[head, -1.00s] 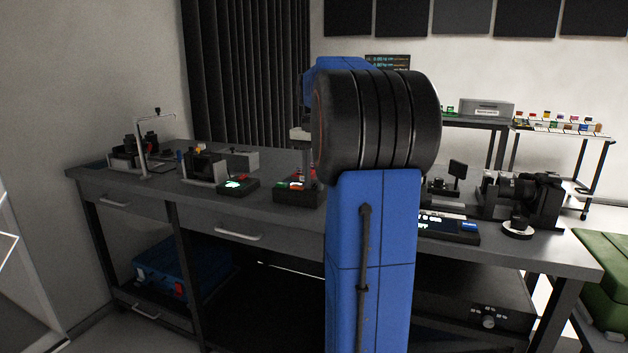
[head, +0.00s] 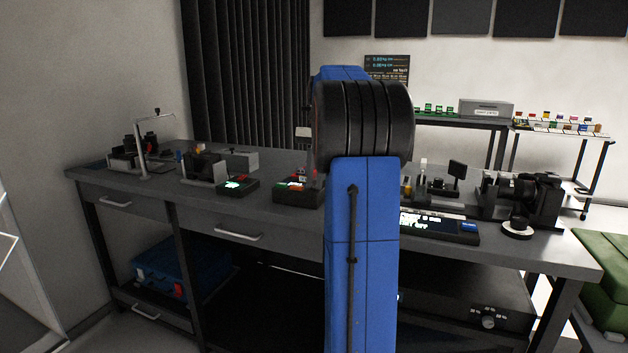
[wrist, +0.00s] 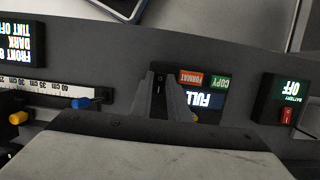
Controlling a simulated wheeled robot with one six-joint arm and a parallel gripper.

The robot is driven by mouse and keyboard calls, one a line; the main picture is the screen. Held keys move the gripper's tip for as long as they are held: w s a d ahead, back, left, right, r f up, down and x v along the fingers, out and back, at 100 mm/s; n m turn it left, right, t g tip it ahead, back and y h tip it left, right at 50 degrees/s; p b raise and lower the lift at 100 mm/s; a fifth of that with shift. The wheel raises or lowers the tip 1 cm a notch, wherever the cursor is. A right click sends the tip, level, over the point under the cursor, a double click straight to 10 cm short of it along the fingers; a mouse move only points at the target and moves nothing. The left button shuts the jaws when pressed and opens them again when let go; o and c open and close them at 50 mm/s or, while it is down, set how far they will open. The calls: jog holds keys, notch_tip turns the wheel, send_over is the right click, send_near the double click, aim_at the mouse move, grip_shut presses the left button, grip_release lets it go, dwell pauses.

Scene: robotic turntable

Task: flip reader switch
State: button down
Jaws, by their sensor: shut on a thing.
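The reader is a dark box with an orange FORMAT button, a green COPY button and a lit FULL display (wrist: 204,99), upside down in the wrist view. The reader (head: 292,192) also shows in the head view, partly behind my arm. A small black switch (wrist: 158,79) with a pale mark stands beside the display in the wrist view. My gripper (wrist: 160,96) has its dark fingers at either side of this switch, shut on it. The fingers hide its lower part, and its tilt is hard to tell. In the head view my arm hides the fingertips.
A battery box (wrist: 286,100) with an OFF display and red switch stands beside the reader. A ruler scale (wrist: 50,88) with blue and yellow knobs lies on the other side. A camera (head: 530,195) stands at the bench's right. Bare bench top (head: 225,208) lies in front.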

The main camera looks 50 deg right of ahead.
jog(key=shift+w+d+y, duration=0.1)
jog(key=shift+d+y, duration=0.1)
jog(key=shift+y, duration=0.3)
jog(key=c, duration=2)
grip_release()
jog(key=shift+v, duration=3.7)
jog(key=shift+w+a, duration=0.1)
